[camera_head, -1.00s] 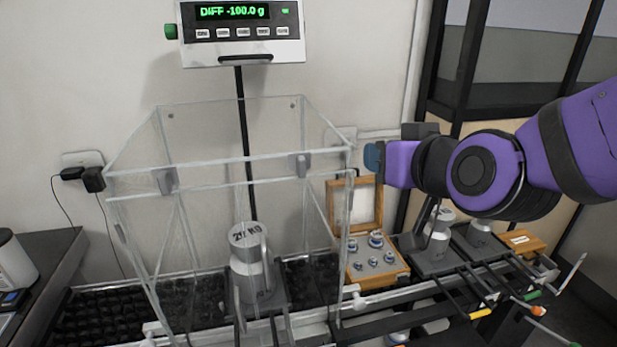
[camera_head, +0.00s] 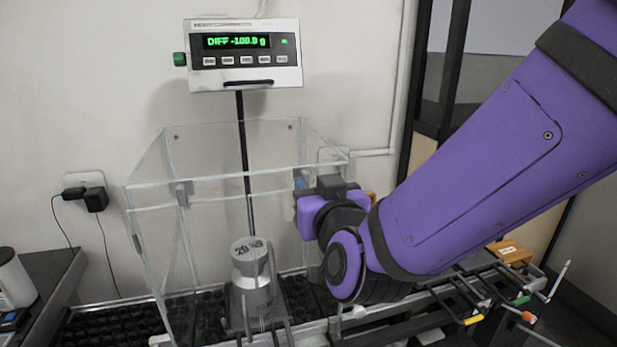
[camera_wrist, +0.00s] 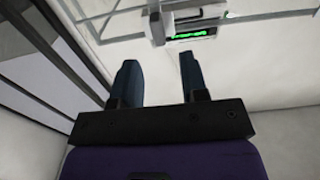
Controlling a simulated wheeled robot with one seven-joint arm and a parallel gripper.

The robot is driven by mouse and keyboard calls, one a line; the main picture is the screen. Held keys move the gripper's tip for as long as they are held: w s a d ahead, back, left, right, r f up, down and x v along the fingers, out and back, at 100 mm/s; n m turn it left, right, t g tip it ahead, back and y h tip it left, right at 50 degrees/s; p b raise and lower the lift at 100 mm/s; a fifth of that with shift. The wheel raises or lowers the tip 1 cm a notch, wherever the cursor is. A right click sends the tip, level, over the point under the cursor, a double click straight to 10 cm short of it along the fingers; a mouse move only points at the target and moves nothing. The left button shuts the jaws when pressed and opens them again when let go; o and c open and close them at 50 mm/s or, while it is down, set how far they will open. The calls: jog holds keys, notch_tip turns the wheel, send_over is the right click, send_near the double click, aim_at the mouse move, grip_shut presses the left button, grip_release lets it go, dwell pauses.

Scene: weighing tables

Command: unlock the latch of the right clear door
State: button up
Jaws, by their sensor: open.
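The clear weighing box (camera_head: 225,195) stands on the bench, with a grey latch (camera_head: 182,192) at the left of its front top edge. The fingers are apart and empty. Whether they touch the latch I cannot tell.
A 20 kg weight (camera_head: 250,270) stands inside the box. The display (camera_head: 243,55) above the box reads DIFF -100.0 g. A rack with coloured-tipped rods (camera_head: 485,300) lies at the right.

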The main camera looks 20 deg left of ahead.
aim_at(307, 175)
jog(key=shift+x, duration=2.4)
grip_shut()
